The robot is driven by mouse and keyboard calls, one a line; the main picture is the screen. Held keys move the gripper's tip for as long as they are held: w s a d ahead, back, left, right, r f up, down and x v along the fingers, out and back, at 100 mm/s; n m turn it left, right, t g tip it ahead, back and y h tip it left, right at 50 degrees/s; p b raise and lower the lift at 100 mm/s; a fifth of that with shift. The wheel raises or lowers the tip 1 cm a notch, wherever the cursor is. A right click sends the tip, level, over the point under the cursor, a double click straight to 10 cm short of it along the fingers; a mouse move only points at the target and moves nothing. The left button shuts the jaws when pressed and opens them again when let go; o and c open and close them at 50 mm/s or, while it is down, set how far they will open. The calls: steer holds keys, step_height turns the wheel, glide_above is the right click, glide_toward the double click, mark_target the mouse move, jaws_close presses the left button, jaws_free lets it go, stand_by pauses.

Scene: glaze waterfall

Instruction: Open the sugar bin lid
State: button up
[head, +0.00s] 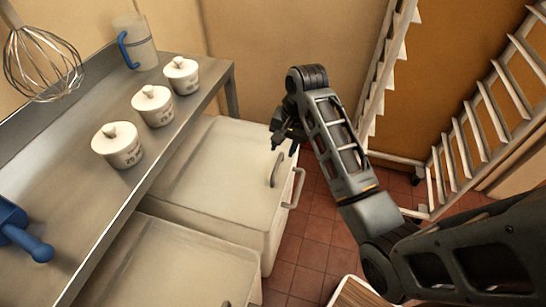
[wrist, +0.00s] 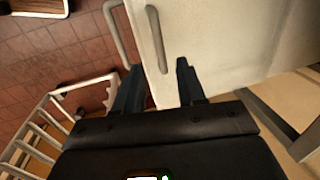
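A white bin (head: 272,230) stands under the steel counter, and its flat lid (head: 205,165) looks shut. A curved grey handle (head: 276,170) stands near the lid's right edge and also shows in the wrist view (wrist: 156,38). A second handle (head: 294,188) sticks out from the bin's side and shows further left in the wrist view (wrist: 116,32). My gripper (head: 282,140) is open and empty just beyond the lid handle. In the wrist view, the lid handle's near end lies ahead between the two fingertips (wrist: 158,66). I cannot tell whether they touch. No sugar label shows.
A second white bin (head: 165,265) stands nearer, beside the first. The steel counter (head: 85,180) overhangs both and carries three lidded white jars (head: 152,106) and a jug (head: 134,42). White slatted racks (head: 480,130) stand at the right. The tiled floor (head: 312,235) beside the bin is clear.

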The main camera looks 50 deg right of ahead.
mark_target(278, 164)
steer(key=f, duration=0.4)
steer(key=w+f, duration=0.1)
steer(key=f, duration=0.1)
steer(key=shift+a+f, duration=0.25)
steer(key=shift+f, duration=0.05)
steer(key=shift+c, duration=0.3)
jaws_close()
